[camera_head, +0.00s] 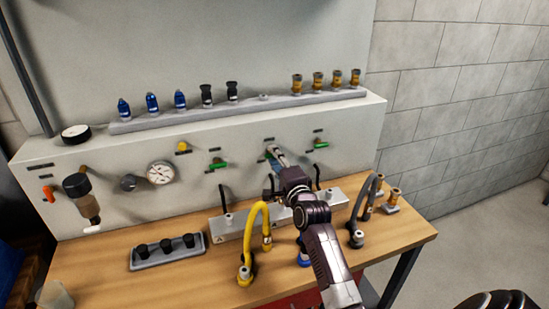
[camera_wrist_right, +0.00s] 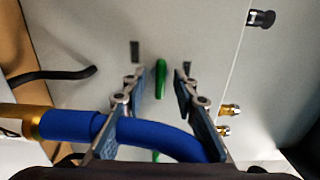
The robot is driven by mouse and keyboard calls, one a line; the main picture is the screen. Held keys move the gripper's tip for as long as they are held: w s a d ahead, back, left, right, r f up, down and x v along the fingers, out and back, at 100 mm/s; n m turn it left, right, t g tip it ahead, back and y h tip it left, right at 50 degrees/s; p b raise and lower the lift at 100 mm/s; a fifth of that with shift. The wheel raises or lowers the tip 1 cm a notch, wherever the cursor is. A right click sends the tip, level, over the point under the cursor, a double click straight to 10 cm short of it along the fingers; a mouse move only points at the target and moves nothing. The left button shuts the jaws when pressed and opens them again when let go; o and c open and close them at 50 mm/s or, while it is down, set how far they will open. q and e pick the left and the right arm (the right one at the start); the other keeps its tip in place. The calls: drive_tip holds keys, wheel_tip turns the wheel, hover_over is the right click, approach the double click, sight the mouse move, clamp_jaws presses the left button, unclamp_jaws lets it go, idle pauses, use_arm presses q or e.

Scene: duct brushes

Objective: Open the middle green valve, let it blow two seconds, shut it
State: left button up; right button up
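Three green valve handles are on the wall panel: the left one (camera_head: 218,165), the middle one (camera_head: 269,154) and the right one (camera_head: 320,145). My right gripper (camera_head: 274,150) reaches up to the middle valve and partly hides it. In the right wrist view, my right gripper (camera_wrist_right: 161,72) is open, its fingers on either side of the middle green handle (camera_wrist_right: 160,79), apparently with a gap on both sides. That handle's long side runs along the panel's length. Another green handle (camera_wrist_right: 155,156) shows lower down, partly hidden. My left gripper is not in view.
A blue hose (camera_wrist_right: 70,124) passes close below the right fingers in the wrist view. A yellow hose (camera_head: 248,235) and a grey hose (camera_head: 364,200) stand on the wooden bench (camera_head: 110,287). A gauge (camera_head: 160,172) is left on the panel. Fittings line the shelf (camera_head: 190,116) above.

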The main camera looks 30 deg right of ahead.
clamp_jaws()
drive_tip(key=shift+n, duration=0.5)
drive_tip(key=n+p, duration=0.4)
drive_tip(key=n, duration=1.2)
drive_tip(key=shift+f, duration=0.15)
drive_tip(key=shift+n, duration=0.4)
